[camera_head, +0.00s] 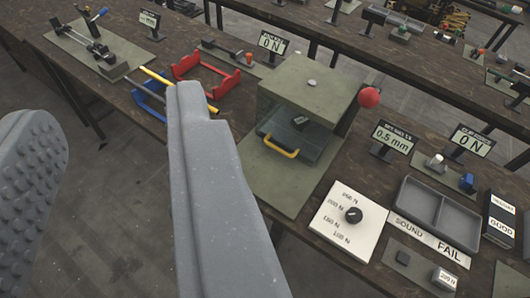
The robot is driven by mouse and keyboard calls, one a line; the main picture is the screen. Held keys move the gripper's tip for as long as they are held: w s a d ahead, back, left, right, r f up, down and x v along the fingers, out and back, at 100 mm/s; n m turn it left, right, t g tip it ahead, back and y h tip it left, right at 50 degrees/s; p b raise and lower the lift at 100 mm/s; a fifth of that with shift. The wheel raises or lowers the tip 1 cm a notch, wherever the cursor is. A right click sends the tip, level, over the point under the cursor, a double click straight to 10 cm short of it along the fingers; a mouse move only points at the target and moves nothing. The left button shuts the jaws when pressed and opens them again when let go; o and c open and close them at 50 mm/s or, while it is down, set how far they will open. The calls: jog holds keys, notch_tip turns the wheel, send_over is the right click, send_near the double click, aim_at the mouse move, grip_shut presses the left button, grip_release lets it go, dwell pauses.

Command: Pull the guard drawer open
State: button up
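The guard drawer (311,151) is a shallow teal-grey tray under the block-like grey-green press housing (330,100), right of the picture's middle. Its yellow handle (278,146) is on the front, facing lower left. A small dark block (299,121) shows at the drawer, below the housing top. How far the drawer is out is hard to tell. My gripper (110,115) is open and empty, its two grey fingers wide apart in the left half. The handle is to the right of the right finger, apart from it in the picture.
A red ball knob (369,97) is at the housing's right. A dial plate (345,222) and a divided grey tray (436,213) are on the bench at right. Red (205,78) and blue (150,104) stands are left of the press. The floor is clear at lower left.

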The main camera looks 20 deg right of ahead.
jog(key=w+d+f+m+t+b, duration=0.1)
jog(key=w+d+f+m+b, duration=0.15)
jog(key=w+f+m, duration=0.65)
jog(key=w+d+f+m+t+b, duration=0.1)
jog(key=w+d+f+m, duration=0.25)
jog(key=w+f, duration=1)
jog(key=d+f+m+g+h, duration=0.1)
jog(key=d+f+m+h, duration=0.1)
jog(key=f, duration=0.8)
jog(key=d+f+m+g+h+b, duration=0.1)
jog(key=d+f+m+h, duration=0.2)
jog(key=f, duration=0.7)
jog(key=d+f+m+g+h+b, duration=0.1)
jog(key=d+f+m, duration=0.4)
jog(key=f, duration=0.5)
jog(key=shift+w+d+m+g+h, duration=0.2)
jog(key=shift+m+h, duration=0.2)
jog(key=shift+m, duration=0.2)
jog(key=shift+w+d+m+g+h, duration=0.1)
jog(key=shift+d+m+h, duration=0.05)
jog(key=shift+m+h, duration=0.35)
jog(key=b+x, duration=0.1)
jog(key=x, duration=1)
jog(key=shift+w+d+b, duration=0.2)
jog(key=shift+w+b, duration=0.05)
jog(key=shift+b, duration=0.15)
jog(key=shift+w+d+f, duration=0.1)
jog(key=shift+w+f, duration=0.15)
jog(key=shift+w+d, duration=0.35)
jog(key=shift+w, duration=0.3)
